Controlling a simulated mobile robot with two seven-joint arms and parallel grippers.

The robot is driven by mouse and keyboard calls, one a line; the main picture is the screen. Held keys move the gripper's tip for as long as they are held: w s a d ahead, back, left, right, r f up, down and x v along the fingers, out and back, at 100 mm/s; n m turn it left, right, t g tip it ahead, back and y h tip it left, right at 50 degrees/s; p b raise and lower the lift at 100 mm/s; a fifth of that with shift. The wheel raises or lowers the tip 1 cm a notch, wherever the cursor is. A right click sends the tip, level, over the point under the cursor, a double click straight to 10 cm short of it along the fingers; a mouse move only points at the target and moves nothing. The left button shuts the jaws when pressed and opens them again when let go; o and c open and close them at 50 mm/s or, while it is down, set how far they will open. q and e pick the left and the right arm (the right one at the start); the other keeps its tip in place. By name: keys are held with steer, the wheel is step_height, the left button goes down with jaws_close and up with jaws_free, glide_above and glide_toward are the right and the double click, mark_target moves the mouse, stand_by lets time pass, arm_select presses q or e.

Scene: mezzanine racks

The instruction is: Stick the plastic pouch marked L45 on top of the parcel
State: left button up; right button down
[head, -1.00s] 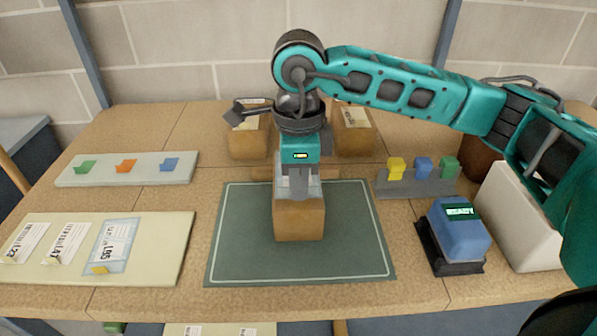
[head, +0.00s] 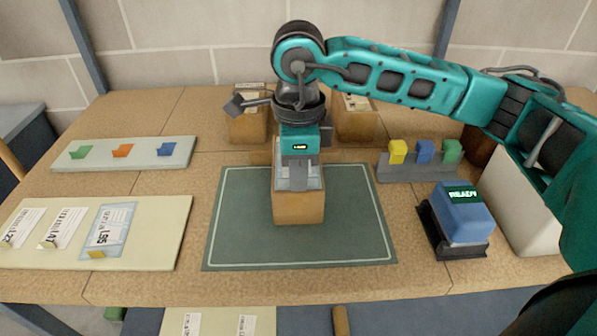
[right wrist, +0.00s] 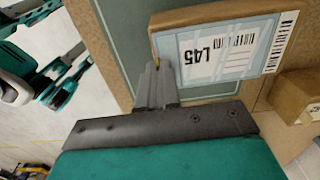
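The parcel (head: 298,210) is a brown box standing on the green mat. The clear plastic pouch marked L45 (right wrist: 232,52) lies on the parcel's top face, label up, in the right wrist view. It is mostly hidden behind the gripper in the head view. My right gripper (head: 298,178) points down over the parcel's top. My left gripper is not in view.
A cream board (head: 150,255) at the left holds several other pouches. Behind it lies a pale strip (head: 90,162) with coloured tabs. Two boxes stand behind the parcel. A blue device reading READY (head: 462,215) and a rack of coloured blocks (head: 420,174) are right. The mat (head: 240,235) is otherwise clear.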

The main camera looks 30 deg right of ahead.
steer(key=shift+f+b, duration=0.4)
steer(key=shift+b, duration=0.6)
stand_by(2.2)
steer(key=c, duration=1.8)
jaws_free()
steer(key=o, duration=0.5)
steer(key=shift+o, duration=0.4)
steer(key=shift+o, duration=1.3)
steer(key=shift+r, duration=0.1)
steer(key=shift+r+p, duration=2.15)
steer(key=shift+r, duration=1.35)
